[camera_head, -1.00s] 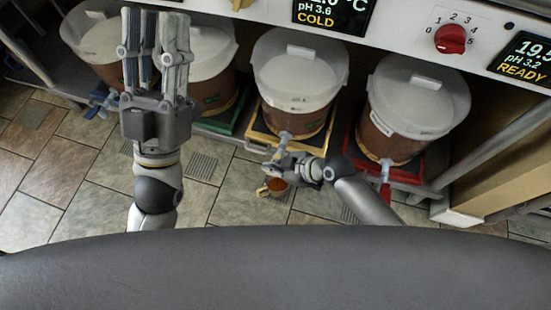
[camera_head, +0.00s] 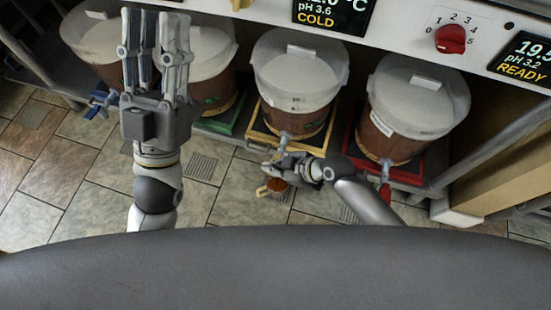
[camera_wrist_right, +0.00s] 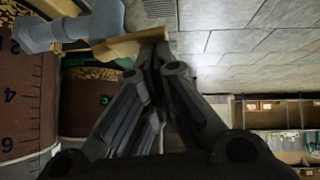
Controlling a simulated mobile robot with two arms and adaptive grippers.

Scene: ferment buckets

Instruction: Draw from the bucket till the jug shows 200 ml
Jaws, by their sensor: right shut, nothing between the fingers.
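The bucket on the yellow stand (camera_head: 290,95) has a white lid, dark brown contents and a pale tap (camera_head: 285,136) at its lower front. My right gripper (camera_head: 284,164) is shut and empty just below that tap. In the right wrist view, its fingertips (camera_wrist_right: 155,48) are beside a yellow-tan lever-like part (camera_wrist_right: 130,46) near a grey-blue tap body (camera_wrist_right: 75,28); contact cannot be told. A small vessel with orange-brown contents, apparently the jug (camera_head: 277,185), is below the right gripper and partly hidden. Its level marks are unreadable. My left gripper (camera_head: 155,20) is open and empty, raised at left.
A red-stand bucket (camera_head: 410,100) stands to the right, with a red handle (camera_head: 385,194) at its tap. Other lidded buckets stand left, one on a green stand (camera_head: 225,122). A panel (camera_head: 400,25) with displays and a red knob (camera_head: 450,39) runs above. Tiled floor is open in front.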

